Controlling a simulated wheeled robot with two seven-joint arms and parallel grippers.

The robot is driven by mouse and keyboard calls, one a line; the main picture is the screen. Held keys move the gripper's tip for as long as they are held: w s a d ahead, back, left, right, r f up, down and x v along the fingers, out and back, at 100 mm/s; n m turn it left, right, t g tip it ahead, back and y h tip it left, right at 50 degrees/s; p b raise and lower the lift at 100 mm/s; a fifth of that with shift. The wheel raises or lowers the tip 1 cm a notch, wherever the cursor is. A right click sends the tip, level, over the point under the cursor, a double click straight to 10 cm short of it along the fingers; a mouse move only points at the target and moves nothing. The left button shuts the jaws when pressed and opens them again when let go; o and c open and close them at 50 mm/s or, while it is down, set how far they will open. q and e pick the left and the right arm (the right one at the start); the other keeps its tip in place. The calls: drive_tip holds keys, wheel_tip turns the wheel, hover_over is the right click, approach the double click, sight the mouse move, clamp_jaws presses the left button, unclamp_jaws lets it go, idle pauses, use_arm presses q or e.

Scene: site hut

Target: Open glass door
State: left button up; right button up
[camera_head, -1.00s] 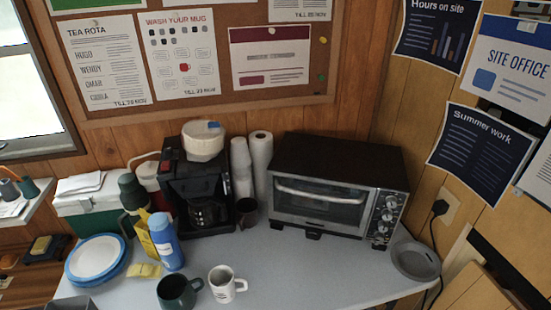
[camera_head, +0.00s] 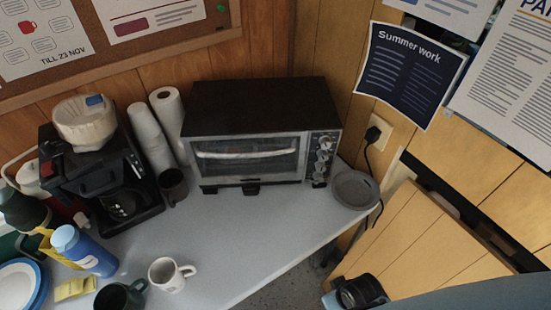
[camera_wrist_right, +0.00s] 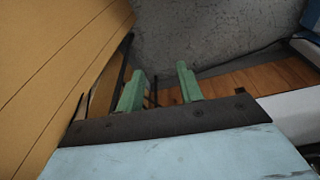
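The glass door (camera_head: 248,158) is the front of a dark toaster oven (camera_head: 262,108) at the back of the worktop in the head view. It has a pale horizontal handle (camera_head: 245,154) along its top and looks shut. Knobs (camera_head: 323,156) line its right side. My right gripper (camera_wrist_right: 160,90) shows in the right wrist view with two green fingers apart and nothing between them. It points down toward the floor, away from the oven. Part of my right arm shows at the lower right of the head view. My left gripper is not in view.
The worktop (camera_head: 235,220) is clear in front of the oven. A grey round dish (camera_head: 355,190) is at its right, near a plug and cable (camera_head: 373,135). Mugs (camera_head: 168,273), a coffee maker (camera_head: 105,185) and a blue bottle (camera_head: 82,250) stand left. A wooden wall bounds the right.

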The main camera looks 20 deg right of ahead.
drive_tip(key=w+r+n+t, duration=0.15)
drive_tip(key=w+r, duration=0.25)
drive_tip(key=r, duration=0.6)
drive_tip(key=w+r+t, duration=0.2)
drive_tip(key=w+r, duration=0.1)
drive_tip(key=r, duration=0.6)
drive_tip(key=n+t+y, duration=0.2)
drive_tip(key=n+t, duration=0.7)
drive_tip(key=n, duration=0.3)
approach(244, 155)
drive_tip(key=s+d+f, duration=0.2)
drive_tip(key=s+d, duration=0.1)
drive_tip(key=d, duration=0.4)
drive_tip(key=w+a+n+y, duration=0.1)
drive_tip(key=a+n+y, duration=0.2)
drive_tip(key=a+n, duration=0.15)
drive_tip(key=shift+n+t, duration=0.3)
drive_tip(key=shift+t, duration=0.05)
drive_tip(key=x, duration=1.2)
drive_tip(key=shift+w+a+r, duration=0.1)
drive_tip(key=shift+w+r, duration=0.1)
drive_tip(key=shift+w, duration=0.2)
clamp_jaws()
